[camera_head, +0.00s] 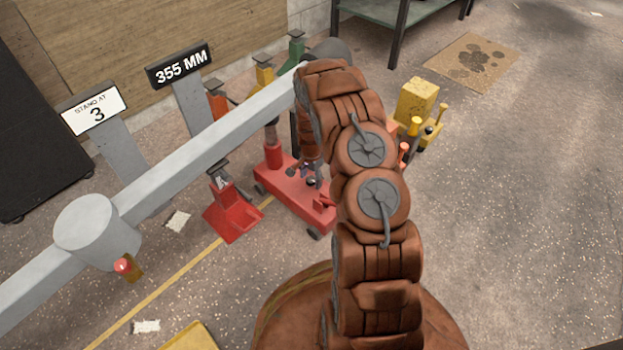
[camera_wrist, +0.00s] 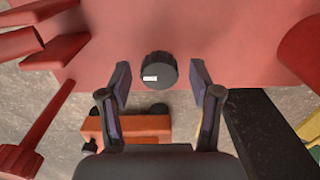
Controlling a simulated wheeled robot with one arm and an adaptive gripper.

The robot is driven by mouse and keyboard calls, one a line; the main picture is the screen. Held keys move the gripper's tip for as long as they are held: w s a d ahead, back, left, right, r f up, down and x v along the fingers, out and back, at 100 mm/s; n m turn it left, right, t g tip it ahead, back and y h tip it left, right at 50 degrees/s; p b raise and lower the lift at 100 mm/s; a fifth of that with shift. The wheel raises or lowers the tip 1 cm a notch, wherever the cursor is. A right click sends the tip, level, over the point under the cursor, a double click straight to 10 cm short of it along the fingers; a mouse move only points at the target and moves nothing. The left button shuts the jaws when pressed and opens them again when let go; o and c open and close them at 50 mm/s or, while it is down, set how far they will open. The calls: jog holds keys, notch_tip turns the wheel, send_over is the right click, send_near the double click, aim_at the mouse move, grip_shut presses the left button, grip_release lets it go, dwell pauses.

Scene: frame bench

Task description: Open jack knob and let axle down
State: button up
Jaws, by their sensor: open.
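The jack knob (camera_wrist: 160,66) is a round black knob with a white mark, on the red jack (camera_wrist: 220,25). My gripper (camera_wrist: 161,84) is open, with one finger on each side of the knob and gaps between. In the head view the red jack (camera_head: 284,194) sits on the floor, its post (camera_head: 273,150) rising to the axle (camera_head: 190,152), a long grey beam. A red stand (camera_head: 232,212) is under the axle; I cannot tell whether they touch. My arm hides part of the jack and the axle's far end.
Orange (camera_head: 217,102), yellow (camera_head: 264,76) and green (camera_head: 296,48) stands are behind the axle. Signs read "STAND AT 3" (camera_head: 95,110) and "355 MM" (camera_head: 181,66). A yellow block with levers (camera_head: 415,102) stands right of my arm.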

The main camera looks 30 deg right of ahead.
jog(key=c, duration=1.1)
jog(key=shift+c, duration=0.2)
